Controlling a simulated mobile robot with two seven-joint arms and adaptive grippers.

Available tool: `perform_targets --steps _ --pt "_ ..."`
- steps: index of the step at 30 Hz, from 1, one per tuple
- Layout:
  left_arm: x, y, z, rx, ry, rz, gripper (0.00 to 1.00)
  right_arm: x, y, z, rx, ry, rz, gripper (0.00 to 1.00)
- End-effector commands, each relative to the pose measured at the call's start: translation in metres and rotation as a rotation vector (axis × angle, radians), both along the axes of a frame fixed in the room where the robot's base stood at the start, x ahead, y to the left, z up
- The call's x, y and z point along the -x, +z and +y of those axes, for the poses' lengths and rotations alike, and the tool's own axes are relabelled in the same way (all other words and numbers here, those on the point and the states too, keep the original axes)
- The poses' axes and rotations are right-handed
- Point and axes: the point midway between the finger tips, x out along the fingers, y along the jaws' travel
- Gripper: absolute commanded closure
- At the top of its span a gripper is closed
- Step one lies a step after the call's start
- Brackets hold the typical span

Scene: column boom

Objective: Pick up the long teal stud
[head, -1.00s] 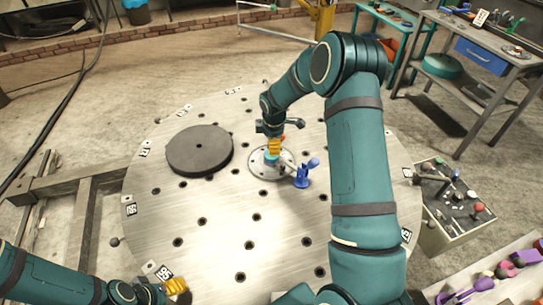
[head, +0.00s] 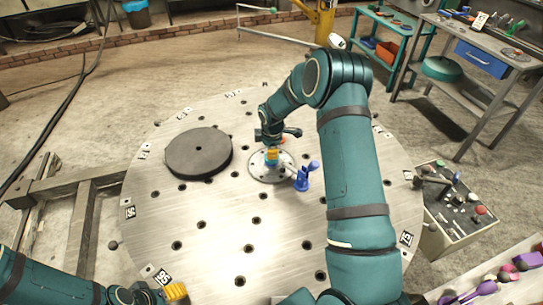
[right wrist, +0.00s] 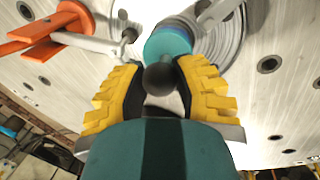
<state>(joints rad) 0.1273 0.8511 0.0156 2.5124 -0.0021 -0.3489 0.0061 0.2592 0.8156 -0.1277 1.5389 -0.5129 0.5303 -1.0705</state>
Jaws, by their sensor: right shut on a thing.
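My right gripper (head: 272,154) is above the round steel plate (head: 268,176) at the middle of the table. In the right wrist view its yellow fingers (right wrist: 160,95) are shut around a dark ball end (right wrist: 160,78). A teal cylinder (right wrist: 168,42), which looks like the teal stud, sits directly beyond the ball. In the head view a small teal-blue part (head: 271,163) shows just under the fingers. I cannot tell whether the stud's lower end touches the plate. My left gripper (head: 175,291) is at the bottom left near the table edge, its opening unclear.
A dark grey disc (head: 199,151) lies on the holed round table (head: 200,245). A blue upright piece (head: 303,180) stands right of the gripper. An orange forked piece (right wrist: 42,36) is close by in the wrist view.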

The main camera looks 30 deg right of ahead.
Motion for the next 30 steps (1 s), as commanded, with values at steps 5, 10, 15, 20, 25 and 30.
perform_targets --steps 5,10,15,20,25,30 --pt "0.0 0.001 0.0 0.0 0.0 0.0 0.37 -0.001 0.003 0.001 -0.001 0.0 -0.003 1.0" --pt "-0.001 0.003 0.0 0.0 0.001 -0.002 0.37 -0.001 0.018 0.0 0.0 0.0 -0.003 1.0" --pt "-0.002 0.007 0.0 0.0 0.003 -0.004 0.37 -0.001 0.044 0.0 0.0 0.0 -0.005 1.0" --pt "-0.003 0.011 0.001 -0.002 0.006 -0.007 0.37 -0.001 0.074 0.0 0.0 0.0 -0.005 1.0" --pt "-0.005 0.016 0.001 -0.002 0.008 -0.011 0.37 -0.001 0.107 0.0 0.0 -0.001 -0.005 1.0" --pt "-0.006 0.02 0.001 -0.003 0.011 -0.014 0.37 -0.001 0.14 0.0 0.0 0.0 -0.004 1.0"
